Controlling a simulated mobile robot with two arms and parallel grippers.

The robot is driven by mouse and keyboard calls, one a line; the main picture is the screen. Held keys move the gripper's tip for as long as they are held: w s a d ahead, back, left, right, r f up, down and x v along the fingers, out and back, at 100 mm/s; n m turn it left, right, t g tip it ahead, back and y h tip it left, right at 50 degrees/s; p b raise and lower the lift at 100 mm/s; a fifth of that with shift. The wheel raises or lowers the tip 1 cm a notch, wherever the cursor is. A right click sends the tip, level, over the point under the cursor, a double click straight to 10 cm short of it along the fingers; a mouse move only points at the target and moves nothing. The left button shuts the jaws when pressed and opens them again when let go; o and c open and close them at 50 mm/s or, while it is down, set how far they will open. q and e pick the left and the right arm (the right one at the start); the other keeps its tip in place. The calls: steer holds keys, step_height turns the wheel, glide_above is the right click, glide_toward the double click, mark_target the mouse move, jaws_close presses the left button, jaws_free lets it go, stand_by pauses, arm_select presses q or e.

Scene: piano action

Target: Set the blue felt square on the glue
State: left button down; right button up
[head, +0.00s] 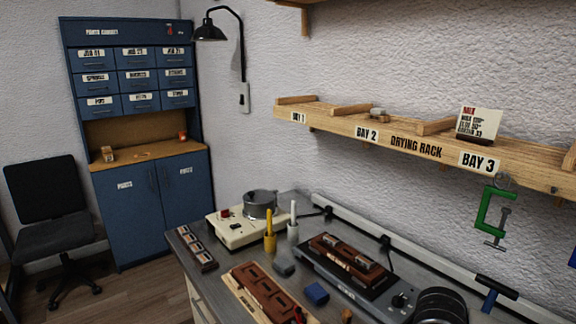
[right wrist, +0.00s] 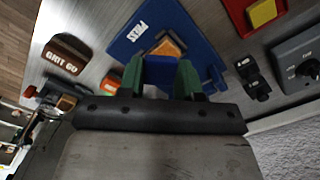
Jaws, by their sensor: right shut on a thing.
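My right gripper (right wrist: 160,82) shows in the right wrist view, its two green fingers shut on a small blue piece (right wrist: 159,70), which looks like the blue felt square. Just beyond the piece, an orange-brown block (right wrist: 167,47) lies on a blue mat (right wrist: 197,37) with white lettering. The held piece overlaps the block in this view, so I cannot tell whether they touch. I cannot make out the glue. Neither gripper is clearly visible in the head view, and my left gripper is out of view.
In the right wrist view, a brown block marked GRIT 60 (right wrist: 70,53) lies left and a red tray with a yellow piece (right wrist: 262,13) lies upper right. In the head view, the bench holds a hot-pot unit (head: 238,228), a grey heater unit (head: 400,301) and a blue block (head: 316,293).

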steer(key=n, duration=0.5)
steer(key=shift+s+a+f, duration=0.15)
steer(key=shift+s+a, duration=0.15)
steer(key=shift+s, duration=0.05)
steer(key=n, duration=0.5)
steer(key=shift+s+a+f, duration=0.15)
steer(key=shift+s+a, duration=0.1)
steer(key=shift+s, duration=0.1)
steer(key=n, duration=0.4)
steer(key=shift+s+a+f+n, duration=0.15)
steer(key=shift+s+a+n, duration=0.05)
steer(key=shift+s+n, duration=0.1)
steer(key=n, duration=0.5)
steer(key=shift+s+a+f+n, duration=0.15)
steer(key=shift+s+a+n, duration=0.15)
steer(key=shift+s+n, duration=0.1)
steer(key=shift+w+d, duration=0.1)
